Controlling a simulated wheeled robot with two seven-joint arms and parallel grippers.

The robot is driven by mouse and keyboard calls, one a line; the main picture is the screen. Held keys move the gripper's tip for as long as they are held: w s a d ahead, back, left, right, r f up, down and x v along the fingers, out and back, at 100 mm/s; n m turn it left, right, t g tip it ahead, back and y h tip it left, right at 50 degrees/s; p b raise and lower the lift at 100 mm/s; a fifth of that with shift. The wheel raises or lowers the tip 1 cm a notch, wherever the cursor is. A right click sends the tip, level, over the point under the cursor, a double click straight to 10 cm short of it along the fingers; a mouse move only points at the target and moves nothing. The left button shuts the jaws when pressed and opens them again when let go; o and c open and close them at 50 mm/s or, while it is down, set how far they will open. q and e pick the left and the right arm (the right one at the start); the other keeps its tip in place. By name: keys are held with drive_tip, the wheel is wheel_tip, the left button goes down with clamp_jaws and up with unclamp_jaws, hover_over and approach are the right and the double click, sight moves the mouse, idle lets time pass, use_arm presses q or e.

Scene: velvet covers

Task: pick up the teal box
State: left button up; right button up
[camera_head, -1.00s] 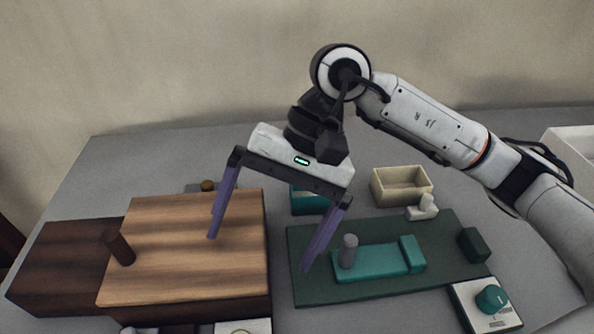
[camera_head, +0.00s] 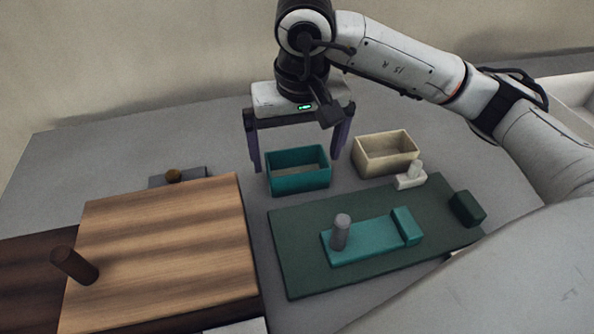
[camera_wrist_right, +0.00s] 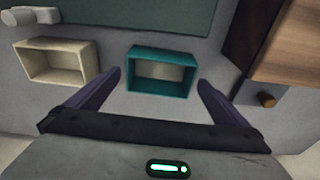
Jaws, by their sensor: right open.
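The teal box (camera_head: 298,183) is an open-topped rectangular box standing on the grey table, behind the dark green board. It also shows in the right wrist view (camera_wrist_right: 162,88), lying between the two purple fingers. My right gripper (camera_head: 298,160) is open and points down, with one finger to the left of the box and the other to its right. In the head view the gripper is over the far side of the box. The fingers look apart from its walls. The box looks empty. My left gripper is not in view.
A cream box (camera_head: 387,168) stands just right of the teal box, close to the right finger. The dark green board (camera_head: 300,270) carries a teal piece with a grey peg. A wooden block (camera_head: 165,245) is at the left, with a small knobbed grey piece (camera_head: 178,181) behind it.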

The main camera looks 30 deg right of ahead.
sight(297, 170)
drive_tip(key=shift+w+f, duration=0.15)
drive_tip(key=shift+f, duration=1.2)
drive_tip(key=c, duration=1)
drive_tip(key=shift+r, duration=0.1)
